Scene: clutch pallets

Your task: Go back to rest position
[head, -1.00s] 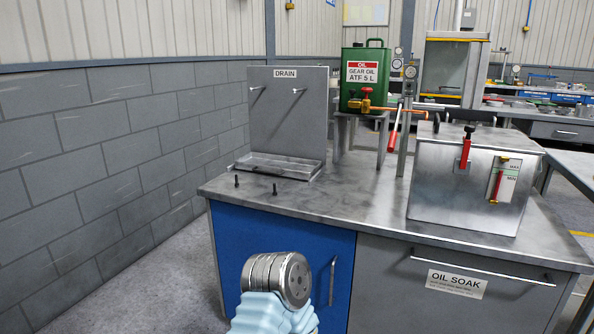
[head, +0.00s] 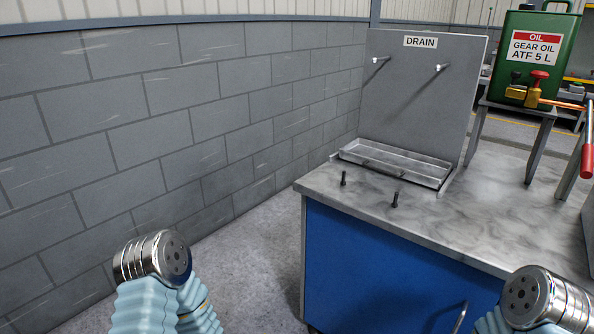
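Two of my arm parts show at the bottom of the head view, each with a silver round joint and a light-blue ribbed sleeve. One is at lower left and one at lower right. Neither gripper shows, so their fingers and anything in them are out of sight. No arm part visible here touches the bench (head: 400,221).
The bench has a blue front (head: 385,270). On it stand a drain board (head: 420,100) with two pegs, a shallow metal tray (head: 448,182), two short dark pins and a green oil can (head: 508,50) on a stand. A block wall (head: 150,130) runs along the left.

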